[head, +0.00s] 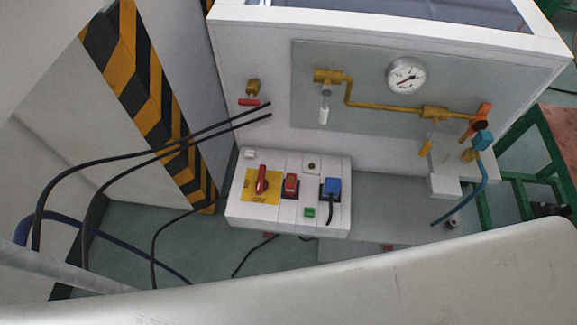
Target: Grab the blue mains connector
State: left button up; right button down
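The blue mains connector (332,187) sits at the right end of the white control box (283,216) in the head view. A dark cable hangs down from its lower side. Left of it on the box are a red connector or switch (291,184) and a red rotary switch (262,182) on a yellow plate. A green button or light (310,212) is just below and left of the blue connector. Neither of my grippers shows in this view.
Brass piping with a pressure gauge (406,76) is on the panel above. Black cables (150,158) cross the left side. A large pale surface fills the bottom edge.

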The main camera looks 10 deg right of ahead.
aim_at(332, 186)
jog(key=z, duration=0.75)
